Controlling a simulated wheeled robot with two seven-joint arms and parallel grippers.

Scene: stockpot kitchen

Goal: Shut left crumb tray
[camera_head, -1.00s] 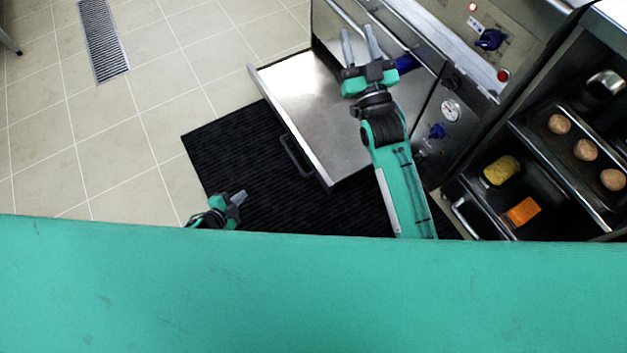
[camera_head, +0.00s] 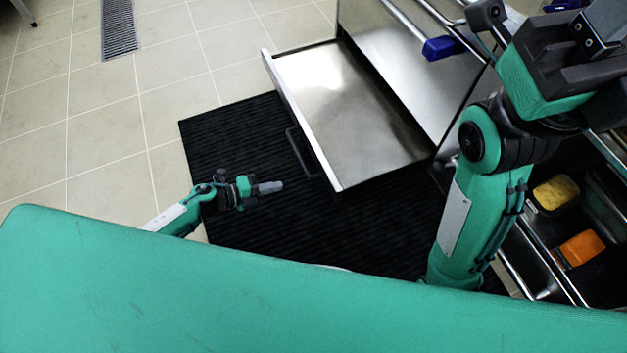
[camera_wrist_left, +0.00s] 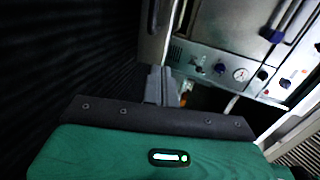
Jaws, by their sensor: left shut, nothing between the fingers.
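The crumb tray (camera_head: 350,105) is a wide, shallow steel drawer pulled well out of the steel appliance, over the black mat. Its front panel (camera_head: 300,125) carries a dark bar handle (camera_head: 301,152). My left gripper (camera_head: 272,187) is shut and empty, in front of the tray near the handle and apart from it. Its closed grey fingers also show in the left wrist view (camera_wrist_left: 161,84). My right arm rises large at the right of the head view; its hand (camera_head: 570,60) is near the camera and its fingertips are not clearly visible.
A black ribbed mat (camera_head: 235,135) lies on the tiled floor. The appliance front has a blue-ended bar (camera_head: 440,47); knobs and a gauge (camera_wrist_left: 240,75) show in the left wrist view. Yellow (camera_head: 556,193) and orange (camera_head: 581,248) items sit on the right. The floor at left is free.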

